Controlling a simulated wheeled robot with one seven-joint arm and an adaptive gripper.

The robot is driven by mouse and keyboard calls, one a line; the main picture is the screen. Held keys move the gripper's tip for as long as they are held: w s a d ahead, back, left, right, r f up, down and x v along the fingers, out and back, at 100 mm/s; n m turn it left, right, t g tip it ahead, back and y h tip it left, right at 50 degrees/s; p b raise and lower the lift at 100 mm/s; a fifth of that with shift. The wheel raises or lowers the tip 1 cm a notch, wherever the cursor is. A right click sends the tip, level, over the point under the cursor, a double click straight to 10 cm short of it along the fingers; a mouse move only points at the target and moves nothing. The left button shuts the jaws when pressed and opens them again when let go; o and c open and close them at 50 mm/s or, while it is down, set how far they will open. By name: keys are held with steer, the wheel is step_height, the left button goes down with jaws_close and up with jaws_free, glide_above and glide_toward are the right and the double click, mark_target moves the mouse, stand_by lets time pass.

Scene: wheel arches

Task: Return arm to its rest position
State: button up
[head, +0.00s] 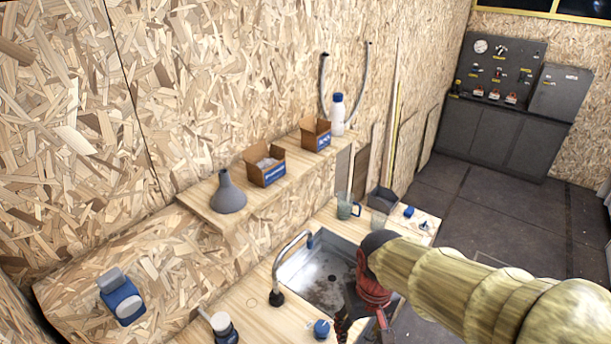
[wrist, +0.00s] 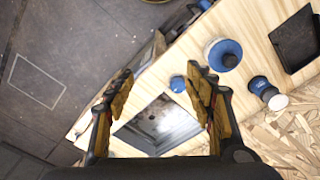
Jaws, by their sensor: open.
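My arm (head: 450,280), with yellow-gold links, reaches in from the lower right in the head view. My gripper (head: 362,326) hangs at its end, in front of the right part of the sink (head: 312,277). In the wrist view my gripper (wrist: 160,78) has its two yellow-padded fingers spread wide with nothing between them. The sink (wrist: 158,124) shows below and between the fingers there. In the head view the arm's end covers part of the sink and counter.
The wooden counter (head: 250,301) holds a curved faucet (head: 287,262), a blue-capped bottle (head: 222,328), a small blue item (head: 321,328) and a mug (head: 346,206). A shelf above holds a grey funnel (head: 228,194), open boxes (head: 264,164) and a white bottle (head: 337,115). Dark floor (head: 455,205) is open behind.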

steer(key=s+d+r+m+t+b, duration=0.1)
steer(key=s+d+r+t+b, duration=0.3)
steer(key=s+d+r+b, duration=0.1)
steer(key=s+d+r, duration=0.1)
steer(key=s+d, duration=0.1)
steer(key=s, duration=0.1)
steer(key=shift+m+t+b, duration=0.3)
steer(key=shift+m+t, duration=0.1)
steer(key=shift+d+r, duration=0.1)
steer(key=shift+c, duration=0.5)
